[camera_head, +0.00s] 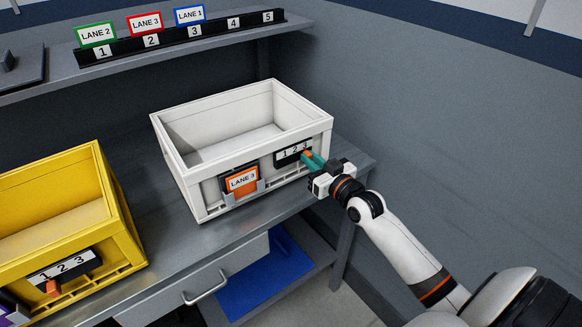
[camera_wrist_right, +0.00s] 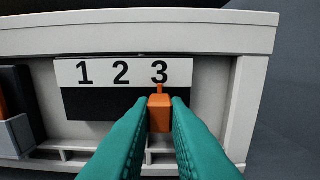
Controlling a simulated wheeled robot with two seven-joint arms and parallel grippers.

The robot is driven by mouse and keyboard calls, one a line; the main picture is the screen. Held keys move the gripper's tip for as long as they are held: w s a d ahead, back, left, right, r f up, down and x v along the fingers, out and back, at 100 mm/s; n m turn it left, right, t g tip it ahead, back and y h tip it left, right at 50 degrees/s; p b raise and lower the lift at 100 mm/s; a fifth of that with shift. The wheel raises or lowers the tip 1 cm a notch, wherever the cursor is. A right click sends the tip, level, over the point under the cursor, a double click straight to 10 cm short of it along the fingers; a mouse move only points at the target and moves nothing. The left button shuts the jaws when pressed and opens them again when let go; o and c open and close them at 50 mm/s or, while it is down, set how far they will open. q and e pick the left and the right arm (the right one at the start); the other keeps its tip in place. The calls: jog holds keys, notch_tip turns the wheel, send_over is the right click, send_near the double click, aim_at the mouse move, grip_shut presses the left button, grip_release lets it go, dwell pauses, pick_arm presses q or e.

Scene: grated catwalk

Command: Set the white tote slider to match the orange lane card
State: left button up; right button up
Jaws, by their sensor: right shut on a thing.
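The white tote (camera_head: 215,157) stands on the metal bench, open side up and empty. On its front, an orange-framed card reading LANE 3 (camera_head: 243,181) sits in a holder. To the right of the card is the slider plate (camera_head: 287,155), marked 1 2 3; it fills the right wrist view (camera_wrist_right: 100,72). The orange slider knob (camera_wrist_right: 160,113) is under the 3, its pointer at that number. My right gripper (camera_head: 312,162) is shut on the knob, with its teal fingers (camera_wrist_right: 158,125) on either side of it. My left gripper does not show.
A yellow tote (camera_head: 115,225) with its own 1 2 3 slider stands at the left. A shelf behind holds a numbered rack (camera_head: 180,40) with green, red and blue lane cards. A drawer handle (camera_head: 206,288) and a blue lower surface (camera_head: 262,280) are below the bench.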

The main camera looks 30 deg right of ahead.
jog(key=o, duration=0.6)
jog(key=shift+c, duration=0.2)
jog(key=shift+s, duration=0.15)
jog(key=shift+s+p, duration=0.4)
jog(key=shift+s, duration=0.15)
jog(key=s+p, duration=0.2)
jog(key=s, duration=0.3)
jog(key=shift+s+d, duration=0.1)
jog(key=shift+s, duration=0.2)
